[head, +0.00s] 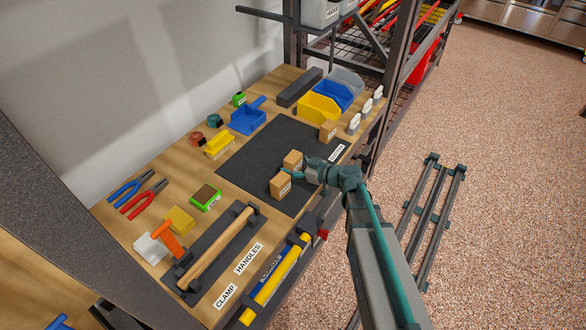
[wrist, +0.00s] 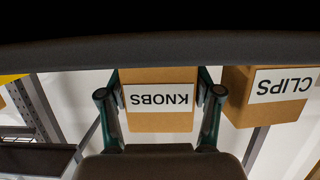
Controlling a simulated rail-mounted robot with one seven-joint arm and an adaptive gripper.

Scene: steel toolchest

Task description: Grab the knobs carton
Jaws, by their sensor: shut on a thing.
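The knobs carton (wrist: 160,115) is a small brown box with a white KNOBS label, upside down in the wrist view. My gripper (wrist: 160,94) is shut on it, one finger on each side. In the head view the carton (head: 292,158) is at the dark mat, with my gripper (head: 299,171) at its front, partly hiding it. I cannot tell whether it touches the mat. The clips carton (wrist: 268,97) is beside it, apart from the right finger in the wrist view; it appears to be the nearer carton (head: 281,186) in the head view.
Another carton (head: 328,131) stands farther along the dark mat (head: 256,158). Yellow (head: 318,107) and blue bins are behind it. The mat behind the cartons is clear.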

